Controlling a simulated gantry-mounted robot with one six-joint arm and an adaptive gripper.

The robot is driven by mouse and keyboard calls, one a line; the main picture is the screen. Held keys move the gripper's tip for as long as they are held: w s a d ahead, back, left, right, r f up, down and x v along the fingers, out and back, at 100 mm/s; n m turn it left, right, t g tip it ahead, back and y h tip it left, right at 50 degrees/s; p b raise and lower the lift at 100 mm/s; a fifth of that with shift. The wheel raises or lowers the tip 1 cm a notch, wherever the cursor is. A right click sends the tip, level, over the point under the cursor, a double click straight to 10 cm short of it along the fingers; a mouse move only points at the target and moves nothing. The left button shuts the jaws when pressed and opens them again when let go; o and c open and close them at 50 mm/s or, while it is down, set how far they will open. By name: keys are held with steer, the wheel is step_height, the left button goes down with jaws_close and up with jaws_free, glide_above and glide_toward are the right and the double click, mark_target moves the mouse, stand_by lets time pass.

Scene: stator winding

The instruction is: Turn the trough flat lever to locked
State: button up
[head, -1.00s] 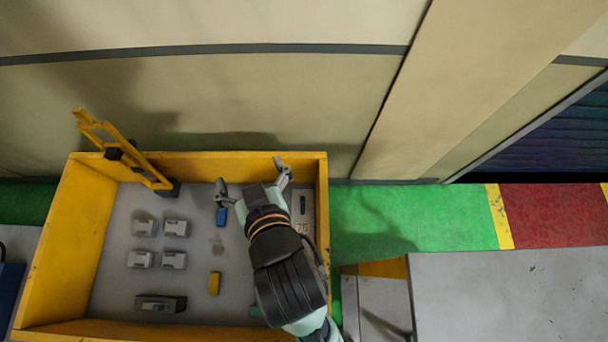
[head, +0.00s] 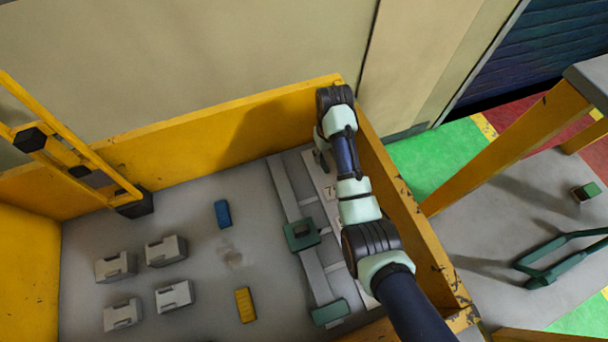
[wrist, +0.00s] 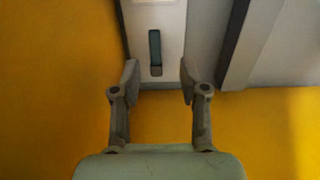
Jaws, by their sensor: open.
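In the wrist view a dark, narrow flat lever (wrist: 155,52) lies in a slot of a pale panel (wrist: 170,20), lengthwise in the picture. My gripper (wrist: 159,78) is open and empty. Its two fingertips stand on either side of the panel's near end, with the lever just beyond and between them, apart from it. In the head view my gripper (head: 322,162) points down by the right back corner of the yellow-walled box. The pale panel (head: 318,182) shows partly beneath my arm there; the lever is hidden.
A grey rail (head: 287,190) with green blocks (head: 301,235) runs left of the panel. Yellow walls (head: 225,125) stand close behind and right. A blue block (head: 222,213), a yellow block (head: 245,305) and several grey blocks (head: 165,251) lie on the floor leftward.

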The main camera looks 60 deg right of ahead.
mark_target(326, 168)
steer(key=shift+s+d+f, duration=0.15)
steer(key=shift+s, duration=0.05)
steer(key=shift+s+d, duration=0.1)
steer(key=shift+d, duration=0.15)
step_height(326, 168, down, 8)
steer(key=b, duration=0.2)
steer(key=shift+b, duration=0.35)
jaws_close()
